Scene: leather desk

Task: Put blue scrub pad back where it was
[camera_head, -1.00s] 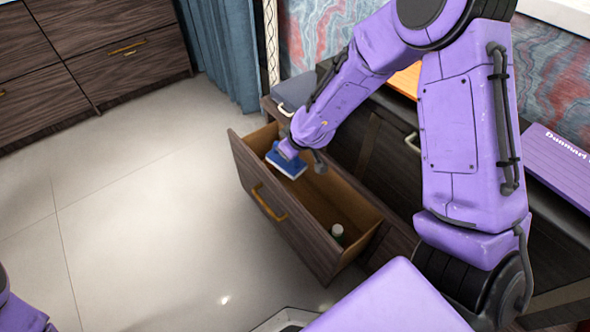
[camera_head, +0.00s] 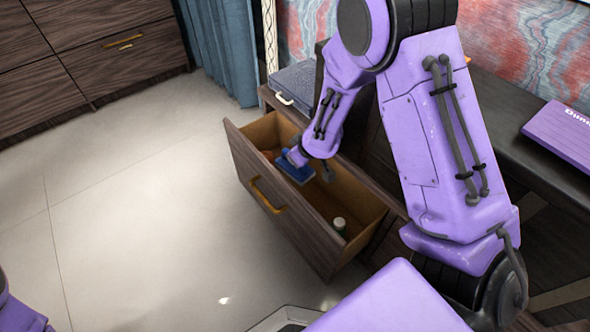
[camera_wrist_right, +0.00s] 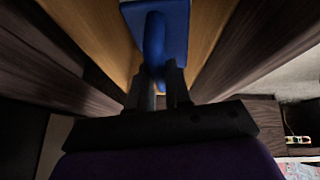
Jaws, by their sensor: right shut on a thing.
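The blue scrub pad (camera_head: 295,171) is in my right gripper (camera_head: 299,158), inside the opening of the pulled-out drawer (camera_head: 275,222). In the right wrist view the blue pad (camera_wrist_right: 186,22) shows a flat base and a handle, and the jaws of my right gripper (camera_wrist_right: 163,92) are shut on the handle. I cannot tell whether the pad touches the drawer floor. Only a purple part of my left arm shows at the lower left in the head view; its gripper is out of frame.
A bottle with a white cap (camera_head: 339,225) stands in the drawer's near end. A reddish-orange thing (camera_head: 267,155) lies at its far end, partly hidden. A grey case (camera_head: 295,88) and a purple box (camera_head: 565,138) sit on the desk (camera_head: 500,105). The floor left is clear.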

